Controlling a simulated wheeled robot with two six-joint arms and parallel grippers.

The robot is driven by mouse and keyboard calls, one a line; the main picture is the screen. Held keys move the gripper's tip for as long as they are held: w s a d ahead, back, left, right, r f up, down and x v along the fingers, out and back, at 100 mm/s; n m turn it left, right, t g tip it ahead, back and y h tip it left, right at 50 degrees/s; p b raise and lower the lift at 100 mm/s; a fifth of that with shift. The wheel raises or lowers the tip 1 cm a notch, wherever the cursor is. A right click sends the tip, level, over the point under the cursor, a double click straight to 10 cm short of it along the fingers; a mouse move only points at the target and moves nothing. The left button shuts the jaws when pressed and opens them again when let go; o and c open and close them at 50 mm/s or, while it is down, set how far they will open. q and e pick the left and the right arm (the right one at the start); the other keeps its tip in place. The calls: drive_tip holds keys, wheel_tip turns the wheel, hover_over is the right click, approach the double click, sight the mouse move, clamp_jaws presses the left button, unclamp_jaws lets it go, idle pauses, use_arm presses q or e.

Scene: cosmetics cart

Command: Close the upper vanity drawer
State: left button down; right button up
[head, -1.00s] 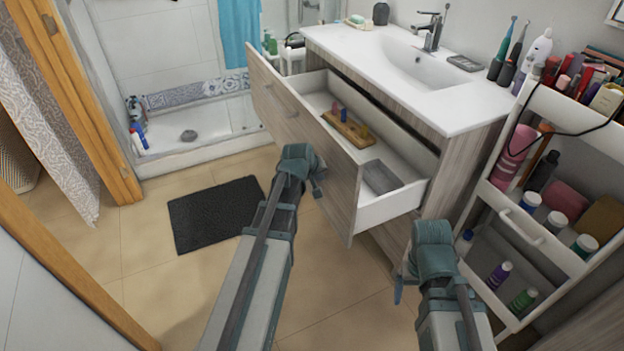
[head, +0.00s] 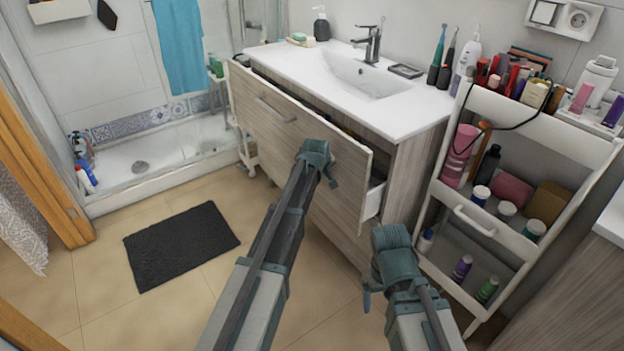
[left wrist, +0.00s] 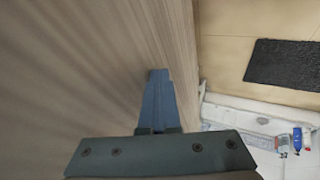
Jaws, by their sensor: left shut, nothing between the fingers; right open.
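The upper vanity drawer (head: 285,125) has a wood-grain front with a metal handle, and it stands partly out from the vanity (head: 405,170) under the white sink top. Only a narrow strip of its inside shows. My left gripper (head: 328,178) is at the drawer front, right of the handle. In the left wrist view its shut, empty fingers (left wrist: 158,85) are close against the wood-grain face; exact contact cannot be told. My right gripper (head: 368,298) is low in front of the vanity, apart from the drawer, its fingers mostly hidden behind its own body.
A white cart (head: 470,215) full of cosmetics stands close on the right. A dark mat (head: 180,243) lies on the tiled floor at left, with free floor around it. A shower tray (head: 150,165) is behind. The sink top (head: 350,85) holds a faucet and soap.

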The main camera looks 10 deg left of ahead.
sight(339, 158)
use_arm(q)
drive_tip(key=w+d, duration=0.7)
drive_tip(key=w, duration=0.1)
drive_tip(key=shift+w, duration=0.2)
drive_tip(key=shift+w+d+r, duration=0.1)
drive_tip(key=shift+d, duration=0.05)
idle(0.3)
drive_tip(key=s+a+r+p, duration=0.1)
drive_tip(key=s+r+p, duration=0.1)
drive_tip(key=s, duration=0.1)
drive_tip(key=s+a+r+p, duration=0.1)
drive_tip(key=s+r+p, duration=0.2)
drive_tip(key=s+a+r+p, duration=0.1)
drive_tip(key=s+r+p, duration=0.2)
drive_tip(key=shift+s+a, duration=0.15)
drive_tip(key=shift+s, duration=0.15)
drive_tip(key=shift+f, duration=0.1)
